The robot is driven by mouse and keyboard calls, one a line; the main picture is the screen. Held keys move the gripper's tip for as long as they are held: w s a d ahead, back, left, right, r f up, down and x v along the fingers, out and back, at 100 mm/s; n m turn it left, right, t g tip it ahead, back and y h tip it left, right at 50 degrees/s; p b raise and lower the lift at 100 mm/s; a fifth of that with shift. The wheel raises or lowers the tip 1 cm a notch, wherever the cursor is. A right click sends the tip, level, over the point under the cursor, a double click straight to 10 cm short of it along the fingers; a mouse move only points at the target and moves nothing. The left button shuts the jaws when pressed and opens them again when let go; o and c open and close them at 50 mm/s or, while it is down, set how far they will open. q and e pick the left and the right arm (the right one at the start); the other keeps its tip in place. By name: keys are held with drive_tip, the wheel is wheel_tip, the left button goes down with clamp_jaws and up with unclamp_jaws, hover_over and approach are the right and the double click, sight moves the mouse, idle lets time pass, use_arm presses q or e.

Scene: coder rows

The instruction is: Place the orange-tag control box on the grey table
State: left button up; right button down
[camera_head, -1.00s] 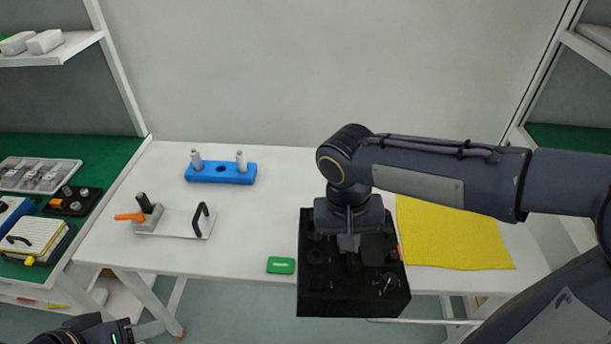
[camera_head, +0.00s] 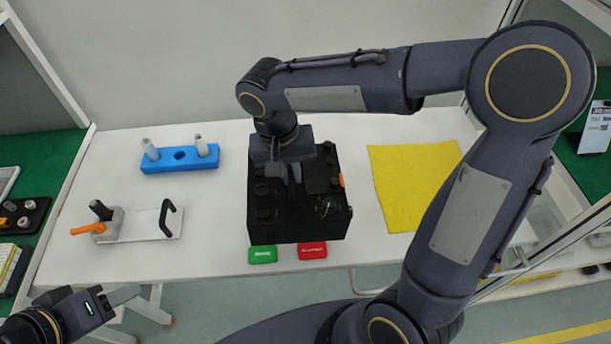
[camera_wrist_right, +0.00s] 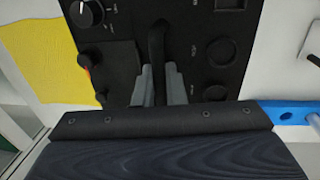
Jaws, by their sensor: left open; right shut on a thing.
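The black control box (camera_head: 325,222) has an orange tag (camera_head: 342,180) on its right side. In the head view it appears over the middle of a white-topped table (camera_head: 215,262); I cannot tell whether it touches the top. My right gripper (camera_head: 290,180) is shut on the box's handle from above. The right wrist view shows the handle (camera_wrist_right: 157,45) between the fingers, with a knob (camera_wrist_right: 87,14) and round sockets on the panel. My left gripper (camera_head: 125,297) is open and empty at the lower left, in front of the table. No clearly grey tabletop is in view.
A blue block with pegs (camera_head: 180,158) and a clamp fixture with an orange lever (camera_head: 120,225) stand left of the box. A yellow cloth (camera_head: 400,190) lies to its right. Green (camera_head: 262,255) and red (camera_head: 312,250) tags lie at the front edge. Green-topped benches flank the table.

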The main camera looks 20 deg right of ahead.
drive_tip(key=w+f, duration=0.1)
drive_tip(key=f, duration=0.1)
drive_tip(key=w+a+f, duration=0.1)
drive_tip(key=w+f, duration=0.2)
drive_tip(key=w, duration=0.1)
drive_tip(key=shift+w+a+f+p, duration=0.1)
drive_tip(key=shift+a+f+p, duration=0.2)
drive_tip(key=shift+f, duration=1.75)
drive_tip(key=c, duration=1.5)
unclamp_jaws()
drive_tip(key=shift+f, duration=0.1)
drive_tip(key=r, duration=0.4)
drive_tip(key=a+r, duration=0.1)
drive_tip(key=r, duration=0.7)
drive_tip(key=shift+w+a, duration=0.15)
drive_tip(key=shift+a, duration=0.1)
